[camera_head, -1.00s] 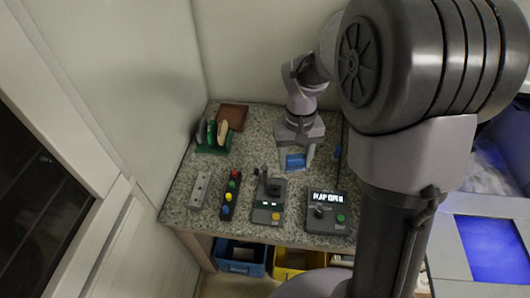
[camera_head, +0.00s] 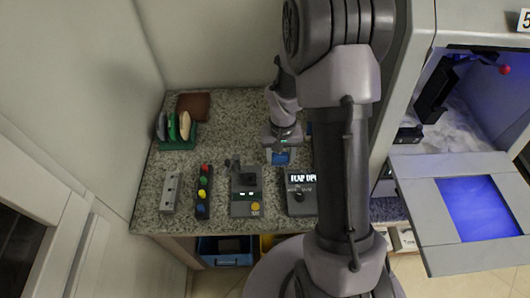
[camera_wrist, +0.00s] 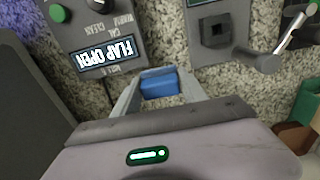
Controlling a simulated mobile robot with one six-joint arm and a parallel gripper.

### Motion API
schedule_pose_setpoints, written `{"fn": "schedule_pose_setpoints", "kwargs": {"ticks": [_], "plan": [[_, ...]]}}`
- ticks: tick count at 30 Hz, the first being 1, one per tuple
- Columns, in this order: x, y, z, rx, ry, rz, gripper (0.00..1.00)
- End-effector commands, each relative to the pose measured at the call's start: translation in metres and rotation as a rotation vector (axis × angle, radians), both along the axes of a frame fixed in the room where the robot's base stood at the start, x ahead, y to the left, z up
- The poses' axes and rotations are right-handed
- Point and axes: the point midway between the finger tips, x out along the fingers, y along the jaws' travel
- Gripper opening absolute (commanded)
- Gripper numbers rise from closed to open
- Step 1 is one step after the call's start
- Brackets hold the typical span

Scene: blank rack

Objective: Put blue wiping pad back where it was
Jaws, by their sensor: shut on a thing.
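My gripper (camera_wrist: 160,92) is shut on the blue wiping pad (camera_wrist: 159,83), which sits between its two fingertips in the wrist view. In the head view the pad (camera_head: 281,158) shows as a small blue block under my gripper (camera_head: 281,154), over the speckled counter (camera_head: 225,125). It is behind the control boxes. I cannot tell whether the pad touches the counter. Part of the counter to the right is hidden by my arm.
A "FLAP OPEN" control box (camera_head: 301,197), a joystick box (camera_head: 246,197), a colored-button strip (camera_head: 203,192) and a grey socket strip (camera_head: 171,192) line the front. A green rack (camera_head: 178,138) with discs and a brown tray (camera_head: 194,106) stand back left. An open flap (camera_head: 410,172) is at right.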

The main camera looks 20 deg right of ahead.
Motion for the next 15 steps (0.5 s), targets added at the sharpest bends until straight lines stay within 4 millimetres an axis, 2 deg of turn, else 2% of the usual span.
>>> {"fn": "schedule_pose_setpoints", "kwargs": {"ticks": [3, 7, 11, 15], "plan": [[0.032, 0.008, -0.006, -0.001, -0.003, 0.003, 0.12], [0.058, 0.015, -0.008, 0.000, -0.001, 0.002, 0.12], [0.069, 0.019, -0.009, 0.000, 0.000, 0.001, 0.12], [0.069, 0.019, -0.034, 0.001, 0.002, 0.000, 0.12]]}}
